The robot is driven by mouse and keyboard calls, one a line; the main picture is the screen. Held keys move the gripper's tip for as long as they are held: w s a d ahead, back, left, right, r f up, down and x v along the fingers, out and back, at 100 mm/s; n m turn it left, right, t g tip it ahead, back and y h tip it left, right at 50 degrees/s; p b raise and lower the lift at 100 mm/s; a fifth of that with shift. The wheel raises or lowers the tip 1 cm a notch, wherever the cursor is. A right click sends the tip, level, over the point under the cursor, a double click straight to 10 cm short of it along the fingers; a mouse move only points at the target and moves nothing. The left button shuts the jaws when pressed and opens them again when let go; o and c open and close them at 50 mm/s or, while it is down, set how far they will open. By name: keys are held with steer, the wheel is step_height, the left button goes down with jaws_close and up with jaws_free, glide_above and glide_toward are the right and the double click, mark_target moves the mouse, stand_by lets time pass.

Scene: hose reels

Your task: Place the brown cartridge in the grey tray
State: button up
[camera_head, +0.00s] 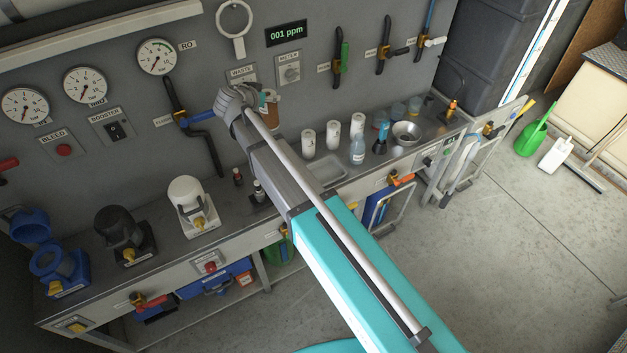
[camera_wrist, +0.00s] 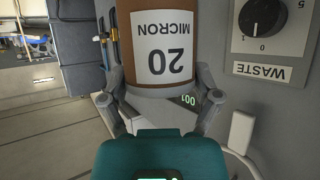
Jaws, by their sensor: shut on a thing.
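The brown cartridge (camera_head: 271,116) is up in front of the grey wall panel, partly hidden behind my wrist in the head view. In the wrist view the brown cartridge (camera_wrist: 165,86) fills the top middle, with a white "20 MICRON" label that reads upside down. My gripper (camera_head: 265,98) is shut on it; its fingers (camera_wrist: 160,80) lie on either side of the cartridge. The grey tray (camera_head: 327,171) lies on the bench below and to the right, partly covered by my arm. The part of it that shows looks empty.
A WASTE knob (camera_wrist: 265,18) on the wall is close to the cartridge. Black and white filter housings (camera_head: 192,205) stand at the left.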

steer(key=s+d+f+m+g+h+b, duration=0.1)
steer(key=s+d+f+m+h+b, duration=0.1)
steer(key=s+d+f+b, duration=0.4)
steer(key=s+d+f+m+g+h+b, duration=0.1)
steer(key=s+d+f+m+h+b, duration=0.1)
steer(key=s+d+f+b, duration=0.4)
steer(key=shift+d+f+m+g+h+b, duration=0.3)
steer(key=shift+d+f+m+b, duration=0.2)
steer(key=shift+d+f+b, duration=1.45)
steer(key=w+a+f+b, duration=0.1)
steer(key=w+f+b, duration=0.7)
steer(key=w, duration=0.5)
steer(key=shift+a+f+b, duration=0.25)
steer(key=shift+f+b, duration=0.15)
steer(key=shift+f, duration=0.15)
steer(key=shift+w+f, duration=0.1)
